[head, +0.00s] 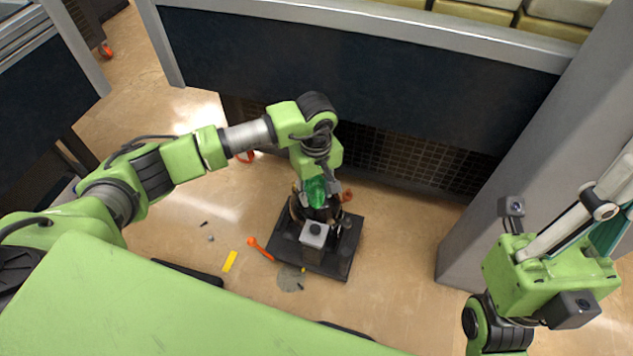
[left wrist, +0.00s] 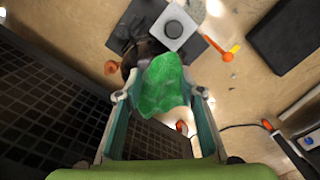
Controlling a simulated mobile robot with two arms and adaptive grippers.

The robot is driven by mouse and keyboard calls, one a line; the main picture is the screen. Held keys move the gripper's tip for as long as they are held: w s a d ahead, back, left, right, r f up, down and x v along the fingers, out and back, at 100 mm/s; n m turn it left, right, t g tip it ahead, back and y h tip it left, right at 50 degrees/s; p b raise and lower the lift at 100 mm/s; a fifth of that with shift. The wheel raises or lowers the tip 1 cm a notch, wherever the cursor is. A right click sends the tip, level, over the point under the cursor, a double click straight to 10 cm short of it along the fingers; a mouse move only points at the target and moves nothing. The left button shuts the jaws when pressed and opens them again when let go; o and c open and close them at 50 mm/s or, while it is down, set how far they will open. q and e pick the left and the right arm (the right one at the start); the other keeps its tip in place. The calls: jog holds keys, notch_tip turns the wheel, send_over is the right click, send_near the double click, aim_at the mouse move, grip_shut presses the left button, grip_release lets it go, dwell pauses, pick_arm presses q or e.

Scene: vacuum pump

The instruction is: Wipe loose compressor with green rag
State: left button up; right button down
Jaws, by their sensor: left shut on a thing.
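The loose compressor (head: 336,237) is a dark machine with a grey box (head: 314,236) on it. It stands on a black base plate (head: 285,248) on the floor. In the left wrist view the grey box (left wrist: 173,27) is at the top. My left gripper (head: 318,188) is directly above the compressor's far part, pointing down. It is shut on the crumpled green rag (left wrist: 163,85), which spreads between its fingers. The rag overlaps the compressor in view; whether they touch is hidden. My right gripper (head: 585,235) is at the right edge, away from the compressor, its fingertips cut off.
An orange hammer-like tool (head: 260,247), a yellow strip (head: 230,261) and small bits lie on the floor left of the plate. A dark panelled bench (head: 350,65) with a grille below stands behind. A grey column (head: 520,160) rises at right. Floor between plate and column is clear.

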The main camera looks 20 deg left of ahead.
pick_arm(q)
jog(key=shift+r+p, duration=0.5)
jog(key=shift+r, duration=0.65)
